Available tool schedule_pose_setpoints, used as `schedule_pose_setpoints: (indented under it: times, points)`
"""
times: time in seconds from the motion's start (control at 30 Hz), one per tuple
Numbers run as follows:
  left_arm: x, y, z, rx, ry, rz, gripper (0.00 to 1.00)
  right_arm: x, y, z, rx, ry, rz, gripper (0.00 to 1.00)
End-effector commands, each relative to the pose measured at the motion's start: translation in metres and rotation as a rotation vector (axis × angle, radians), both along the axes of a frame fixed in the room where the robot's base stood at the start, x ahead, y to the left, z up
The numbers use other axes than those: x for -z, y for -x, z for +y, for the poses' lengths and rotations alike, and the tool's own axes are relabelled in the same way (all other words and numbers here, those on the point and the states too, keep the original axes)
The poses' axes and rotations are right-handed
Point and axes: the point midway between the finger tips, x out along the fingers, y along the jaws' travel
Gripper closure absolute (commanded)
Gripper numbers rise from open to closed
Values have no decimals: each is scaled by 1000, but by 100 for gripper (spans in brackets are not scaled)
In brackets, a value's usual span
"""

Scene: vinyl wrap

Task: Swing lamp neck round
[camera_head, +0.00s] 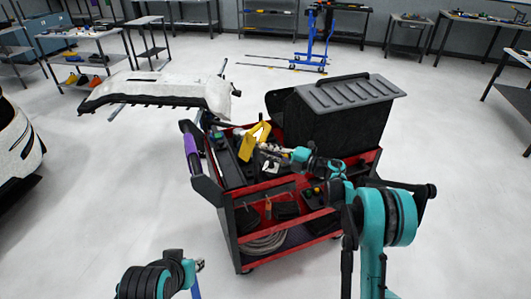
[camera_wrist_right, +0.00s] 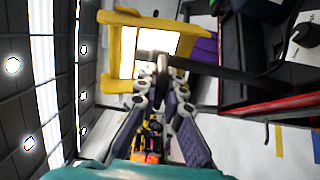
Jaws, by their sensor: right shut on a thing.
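The lamp (camera_head: 247,145) has a yellow frame and stands on the red and black cart, its head tilted. In the right wrist view, the lamp's yellow frame (camera_wrist_right: 122,50) surrounds a bright white panel. A dark bar, which looks like the lamp neck (camera_wrist_right: 225,68), runs from the panel to the right. My right gripper (camera_head: 268,149) reaches the lamp from the right. In the wrist view its fingers (camera_wrist_right: 162,78) are closed together on the neck beside the frame. The exact contact is partly hidden by the fingers.
The red cart (camera_head: 237,226) holds tools, a coiled hose and a large black case (camera_head: 340,115) with a grey lid. A white bumper (camera_head: 165,90) rests on a stand behind left. A white car (camera_head: 15,140) is at the left edge. The floor around the cart is mostly clear.

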Motion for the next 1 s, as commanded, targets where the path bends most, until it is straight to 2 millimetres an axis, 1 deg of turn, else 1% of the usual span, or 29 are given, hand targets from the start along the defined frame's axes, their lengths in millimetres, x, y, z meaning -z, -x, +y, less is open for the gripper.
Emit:
schedule_pose_setpoints:
  times: [0.2, 0.43, 0.6, 1.0]
  points:
    - [-1, 0, 0, 0, 0, 0, 70, 1, -9, -6, -148, 2, 0, 100]
    - [-2, 0, 0, 0, 0, 0, 70, 1, -13, -7, -249, 2, 1, 100]
    - [-3, 0, 0, 0, 0, 0, 70, 1, -15, -7, -283, 2, 1, 100]
    - [-3, 0, 0, 0, 0, 0, 70, 1, -15, -7, -293, 2, 1, 100]
